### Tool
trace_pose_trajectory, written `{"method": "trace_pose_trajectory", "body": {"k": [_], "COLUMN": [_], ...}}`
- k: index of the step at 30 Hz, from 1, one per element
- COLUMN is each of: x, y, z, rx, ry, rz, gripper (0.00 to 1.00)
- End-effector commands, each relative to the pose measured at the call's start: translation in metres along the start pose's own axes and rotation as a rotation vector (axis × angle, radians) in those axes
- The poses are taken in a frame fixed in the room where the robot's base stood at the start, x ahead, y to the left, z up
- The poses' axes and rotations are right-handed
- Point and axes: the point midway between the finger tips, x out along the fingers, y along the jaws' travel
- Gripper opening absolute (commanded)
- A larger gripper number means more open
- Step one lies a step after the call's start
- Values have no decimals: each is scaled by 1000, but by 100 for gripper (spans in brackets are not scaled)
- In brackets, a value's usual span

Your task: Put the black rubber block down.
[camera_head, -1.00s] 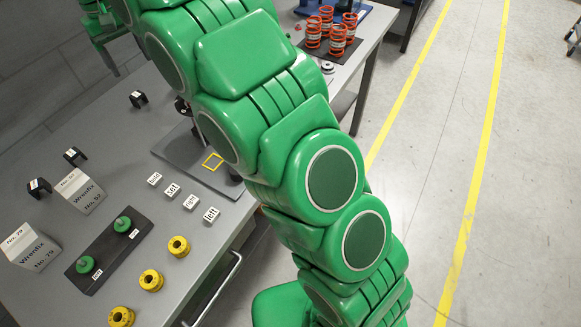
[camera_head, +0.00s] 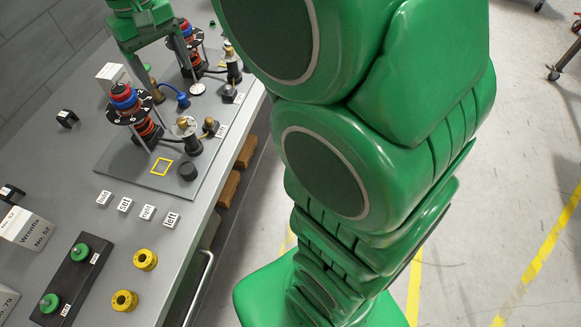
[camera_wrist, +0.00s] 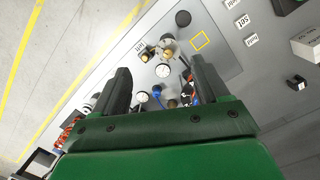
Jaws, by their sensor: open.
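A short black round block (camera_head: 188,170), likely the black rubber block, stands on the grey fixture plate (camera_head: 132,168). It is just right of the yellow square outline (camera_head: 162,167), apart from it. The block also shows in the wrist view (camera_wrist: 183,18), near the outline (camera_wrist: 200,40). My gripper (camera_head: 168,78) is at the top of the head view, over the far part of the plate and well away from the block. In the wrist view my gripper (camera_wrist: 160,74) has its fingers spread wide, with nothing seen held between them.
Two spring assemblies, one near (camera_head: 145,125) and one far (camera_head: 190,55), stand on the plate among gauges and knobs. Label tiles (camera_head: 125,204) lie in front. Yellow rings (camera_head: 145,260) and a black tray with green knobs (camera_head: 70,280) are nearer. Open floor lies right.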

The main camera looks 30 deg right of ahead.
Motion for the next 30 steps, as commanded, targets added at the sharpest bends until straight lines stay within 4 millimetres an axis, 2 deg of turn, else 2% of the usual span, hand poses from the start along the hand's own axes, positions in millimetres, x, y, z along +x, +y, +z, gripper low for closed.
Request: {"method": "trace_pose_trajectory", "body": {"k": [1, 12, 24, 30], "x": [3, 33, 80, 102], "y": [7, 40, 53, 53], "z": [15, 112, 216, 255], "rx": [15, 102, 191, 225], "ry": [-6, -25, -43, -47], "rz": [-3, -21, -38, -43], "gripper": [74, 74, 74, 74]}}
